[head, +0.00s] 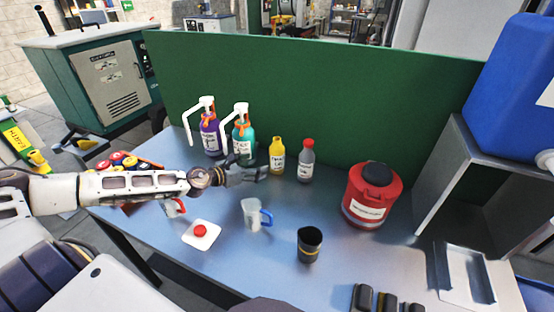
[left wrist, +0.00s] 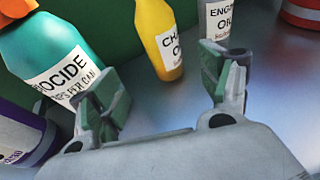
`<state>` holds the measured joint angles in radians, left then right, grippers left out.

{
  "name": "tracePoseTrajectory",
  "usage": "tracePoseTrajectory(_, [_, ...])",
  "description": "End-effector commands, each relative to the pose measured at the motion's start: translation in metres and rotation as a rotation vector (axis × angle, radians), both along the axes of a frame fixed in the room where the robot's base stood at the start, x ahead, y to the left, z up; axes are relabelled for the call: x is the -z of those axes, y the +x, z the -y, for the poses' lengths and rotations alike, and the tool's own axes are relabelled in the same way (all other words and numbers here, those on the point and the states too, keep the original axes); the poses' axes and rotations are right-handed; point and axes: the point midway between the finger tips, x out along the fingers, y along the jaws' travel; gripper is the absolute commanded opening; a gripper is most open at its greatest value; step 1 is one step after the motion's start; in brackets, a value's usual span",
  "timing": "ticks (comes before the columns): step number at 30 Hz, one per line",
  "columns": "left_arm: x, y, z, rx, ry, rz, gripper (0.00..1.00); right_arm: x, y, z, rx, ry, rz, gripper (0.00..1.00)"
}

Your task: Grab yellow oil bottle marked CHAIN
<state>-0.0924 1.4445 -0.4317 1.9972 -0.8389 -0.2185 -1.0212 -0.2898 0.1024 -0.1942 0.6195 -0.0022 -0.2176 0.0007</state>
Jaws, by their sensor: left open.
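The yellow oil bottle (head: 277,155) stands upright on the table near the green back panel. My left gripper (head: 262,172) is open and empty, just in front and to the left of the bottle. In the left wrist view the bottle stands beyond the gap between the fingers (left wrist: 165,100), apart from them. A grey bottle with a red cap (head: 306,160) stands right of the yellow one. It also shows in the left wrist view (left wrist: 222,20), labelled "ENG...". My right gripper is not in view.
A teal pump bottle (head: 243,145) and a purple pump bottle (head: 210,138) stand left of the yellow one. A measuring jug (head: 252,214), black cup (head: 309,245) and red canister (head: 371,196) stand nearer or to the right. The green panel (head: 330,100) closes off the back.

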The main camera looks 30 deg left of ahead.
Motion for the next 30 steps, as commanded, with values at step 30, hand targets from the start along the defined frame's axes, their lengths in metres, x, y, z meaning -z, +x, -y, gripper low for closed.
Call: tracePoseTrajectory(30, [0.006, 0.027, 0.013, 0.009, -0.007, 0.004, 0.78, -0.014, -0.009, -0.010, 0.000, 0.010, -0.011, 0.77])
